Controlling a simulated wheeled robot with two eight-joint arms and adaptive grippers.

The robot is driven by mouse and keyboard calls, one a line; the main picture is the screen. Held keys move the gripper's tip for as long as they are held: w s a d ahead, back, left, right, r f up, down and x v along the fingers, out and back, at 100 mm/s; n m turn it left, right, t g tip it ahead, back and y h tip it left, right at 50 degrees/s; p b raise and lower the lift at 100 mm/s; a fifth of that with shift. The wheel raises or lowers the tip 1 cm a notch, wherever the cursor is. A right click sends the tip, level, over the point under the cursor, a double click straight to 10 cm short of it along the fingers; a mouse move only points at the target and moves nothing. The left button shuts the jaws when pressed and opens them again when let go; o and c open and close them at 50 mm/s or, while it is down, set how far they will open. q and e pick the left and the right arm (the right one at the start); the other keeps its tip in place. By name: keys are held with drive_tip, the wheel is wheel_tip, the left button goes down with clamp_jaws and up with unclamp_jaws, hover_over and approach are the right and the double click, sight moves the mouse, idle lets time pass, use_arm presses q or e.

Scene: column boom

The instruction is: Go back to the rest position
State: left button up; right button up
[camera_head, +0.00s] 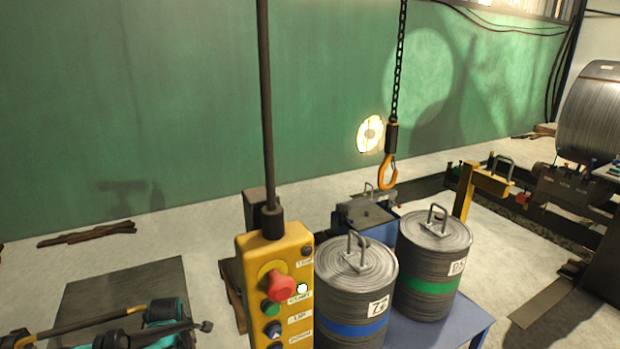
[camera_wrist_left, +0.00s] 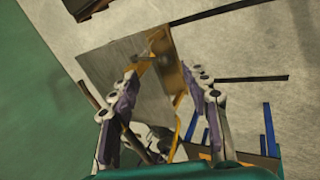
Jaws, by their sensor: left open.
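My left gripper (camera_wrist_left: 160,75) is open and empty in the left wrist view, with its two purple-and-grey fingers spread apart. It hangs over the floor and a grey metal plate (camera_wrist_left: 108,68), touching nothing that I can make out. In the head view, teal and black parts at the bottom left look like my left arm, but the fingers cannot be made out there. My right gripper is in neither view.
A yellow pendant (camera_head: 259,257) with a red button hangs at centre front. Two ribbed drums, one blue-banded (camera_head: 345,284) and one green-banded (camera_head: 422,258), stand on a blue table (camera_head: 440,333). An orange hook (camera_head: 387,176) hangs above. The floor plate (camera_head: 128,283) lies left.

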use_arm(q)
drive_tip(key=s+d+r+m+t+h, duration=0.2)
drive_tip(key=s+d+r+m, duration=1)
drive_tip(key=s+d+m, duration=0.8)
drive_tip(key=s+m, duration=0.2)
drive_tip(key=shift+d+f+h, duration=0.25)
drive_tip(key=shift+h, duration=0.05)
